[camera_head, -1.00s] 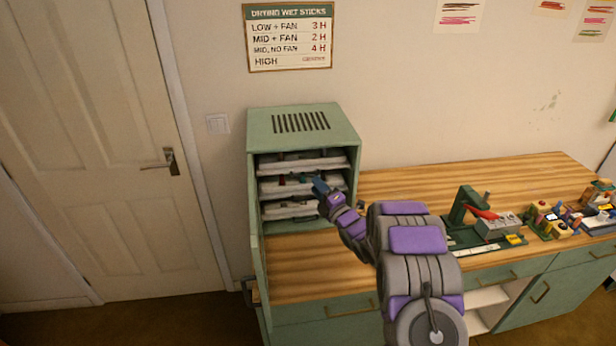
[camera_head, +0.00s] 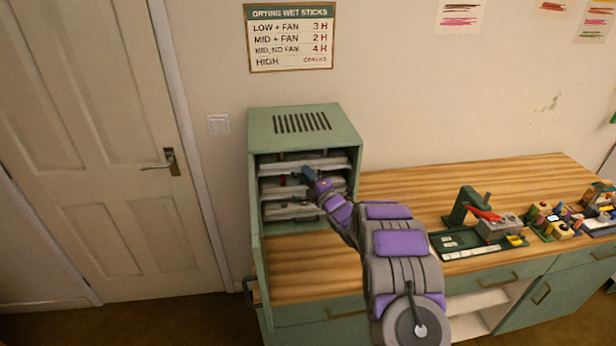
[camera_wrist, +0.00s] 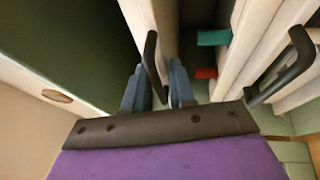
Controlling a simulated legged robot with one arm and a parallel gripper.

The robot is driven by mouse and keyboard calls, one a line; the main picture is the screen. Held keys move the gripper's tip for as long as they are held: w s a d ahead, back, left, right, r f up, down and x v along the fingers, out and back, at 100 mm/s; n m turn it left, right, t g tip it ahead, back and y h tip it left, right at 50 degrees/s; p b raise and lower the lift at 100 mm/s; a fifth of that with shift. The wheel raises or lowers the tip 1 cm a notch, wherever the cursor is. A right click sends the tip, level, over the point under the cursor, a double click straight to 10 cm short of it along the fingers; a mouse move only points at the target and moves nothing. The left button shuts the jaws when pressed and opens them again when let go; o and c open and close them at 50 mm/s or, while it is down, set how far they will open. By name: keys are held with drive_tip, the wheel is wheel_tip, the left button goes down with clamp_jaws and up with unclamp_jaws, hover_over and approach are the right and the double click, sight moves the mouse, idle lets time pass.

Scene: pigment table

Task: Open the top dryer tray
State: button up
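The green dryer cabinet (camera_head: 300,125) stands open on the table, with white trays stacked inside. The top dryer tray (camera_head: 283,169) sits in the cabinet; in the wrist view it is the white panel (camera_wrist: 140,15) with a black bar handle (camera_wrist: 151,58). My gripper (camera_head: 308,175) is at the front of the cabinet, at the top tray's height. In the wrist view its two blue fingers (camera_wrist: 158,85) are apart, with the handle's end between them. I cannot tell whether either finger touches the handle.
A lower tray (camera_wrist: 245,45) with another black handle (camera_wrist: 292,72) lies close on the right in the wrist view. Green and red sticks show between the trays. Right of the cabinet, the wooden tabletop (camera_head: 400,185) holds a green press (camera_head: 462,210) and several small items.

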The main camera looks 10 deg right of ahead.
clamp_jaws()
idle(0.3)
drive_tip(key=s+b, duration=0.6)
drive_tip(key=s, duration=1)
drive_tip(key=shift+r, duration=0.1)
drive_tip(key=shift+o, duration=1.2)
unclamp_jaws()
